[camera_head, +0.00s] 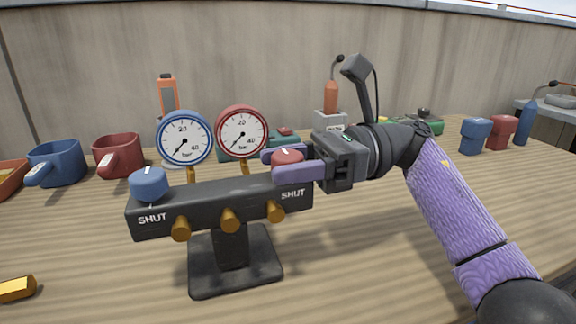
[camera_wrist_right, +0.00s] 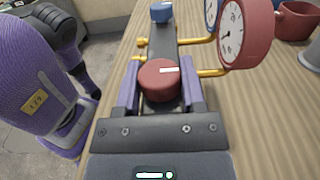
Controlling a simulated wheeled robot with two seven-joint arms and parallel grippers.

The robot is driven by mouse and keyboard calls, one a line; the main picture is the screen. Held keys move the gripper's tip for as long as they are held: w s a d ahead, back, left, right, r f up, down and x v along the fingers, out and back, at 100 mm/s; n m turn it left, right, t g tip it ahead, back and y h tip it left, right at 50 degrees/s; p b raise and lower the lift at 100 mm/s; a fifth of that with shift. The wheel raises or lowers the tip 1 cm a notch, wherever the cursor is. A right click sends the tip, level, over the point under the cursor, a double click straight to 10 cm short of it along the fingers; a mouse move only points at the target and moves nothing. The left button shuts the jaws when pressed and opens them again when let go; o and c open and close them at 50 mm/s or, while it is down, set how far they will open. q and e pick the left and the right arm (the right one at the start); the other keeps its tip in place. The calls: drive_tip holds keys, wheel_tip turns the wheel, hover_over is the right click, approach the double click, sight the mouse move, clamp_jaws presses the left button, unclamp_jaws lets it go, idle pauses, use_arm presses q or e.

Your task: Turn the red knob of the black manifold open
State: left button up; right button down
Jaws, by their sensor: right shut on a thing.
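The black manifold (camera_head: 205,205) stands on its foot on the wooden table, with "SHUT" printed near each end. The red knob (camera_head: 287,157) sits on its right end and the blue knob (camera_head: 149,184) on its left end. My right gripper (camera_head: 288,162) comes in from the right with its purple fingers on either side of the red knob, shut on it. The right wrist view shows the red knob (camera_wrist_right: 160,80) between the two fingers, its white mark pointing right. The blue knob shows beyond it (camera_wrist_right: 162,12). My left gripper is in neither view.
A blue-rimmed gauge (camera_head: 185,137) and a red-rimmed gauge (camera_head: 241,132) rise behind the manifold. A brass piece (camera_head: 17,289) lies front left. The front right table is bare.

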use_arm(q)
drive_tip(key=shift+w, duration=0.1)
use_arm(e)
drive_tip(key=shift+c, duration=0.9)
unclamp_jaws()
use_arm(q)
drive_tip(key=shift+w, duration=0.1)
